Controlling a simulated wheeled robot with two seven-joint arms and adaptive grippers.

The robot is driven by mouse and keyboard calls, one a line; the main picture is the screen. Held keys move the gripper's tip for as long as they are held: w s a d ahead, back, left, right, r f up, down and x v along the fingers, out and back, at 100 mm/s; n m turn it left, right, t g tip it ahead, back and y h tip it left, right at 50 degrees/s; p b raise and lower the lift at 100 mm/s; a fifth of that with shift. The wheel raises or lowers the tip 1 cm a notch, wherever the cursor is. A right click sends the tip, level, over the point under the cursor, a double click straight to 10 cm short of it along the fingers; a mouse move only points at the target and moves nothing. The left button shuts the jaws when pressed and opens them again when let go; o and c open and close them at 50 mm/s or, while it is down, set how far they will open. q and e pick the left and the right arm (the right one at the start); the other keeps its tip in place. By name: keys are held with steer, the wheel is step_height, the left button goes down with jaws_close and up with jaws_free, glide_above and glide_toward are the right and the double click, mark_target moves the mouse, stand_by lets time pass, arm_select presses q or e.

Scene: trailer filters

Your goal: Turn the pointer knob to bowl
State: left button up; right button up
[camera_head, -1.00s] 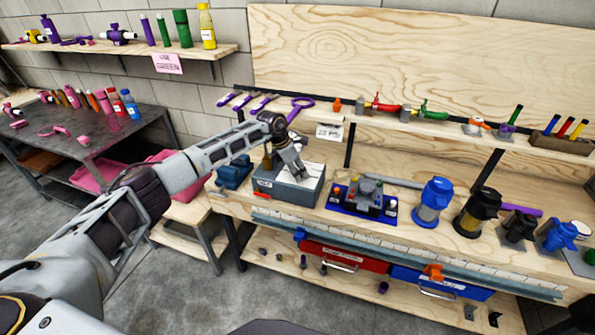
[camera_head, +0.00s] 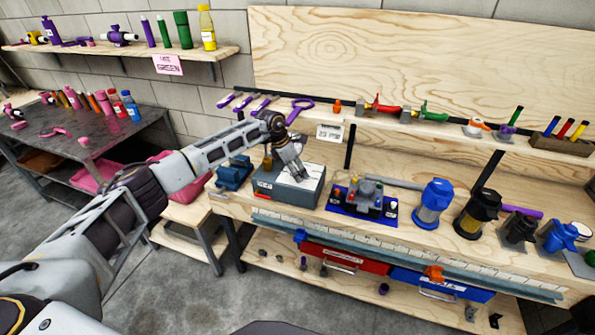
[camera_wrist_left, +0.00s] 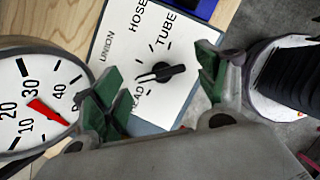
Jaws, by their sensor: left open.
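The black pointer knob (camera_wrist_left: 161,73) sits on a white dial face (camera_wrist_left: 180,92). Its white-marked end points to the left in the left wrist view. I read UNION, HOSE and TUBE around it; another word ending in EAD is partly covered by a finger. I see no word BOWL. The dial is on a grey box (camera_head: 306,192) on the bench. My left gripper (camera_wrist_left: 160,86) is open, its green fingers on either side of the knob, with no clear contact. In the head view my left gripper (camera_head: 293,170) is over the box and hides the knob.
A round gauge (camera_wrist_left: 30,98) with a red needle is close beside the left finger. A blue device (camera_head: 234,173) stands left of the box, and a blue-based fixture (camera_head: 362,199) stands right of it. A shelf (camera_head: 440,127) runs behind.

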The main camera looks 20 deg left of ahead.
arm_select(q)
steer(key=v, duration=1.1)
steer(key=shift+d, duration=0.15)
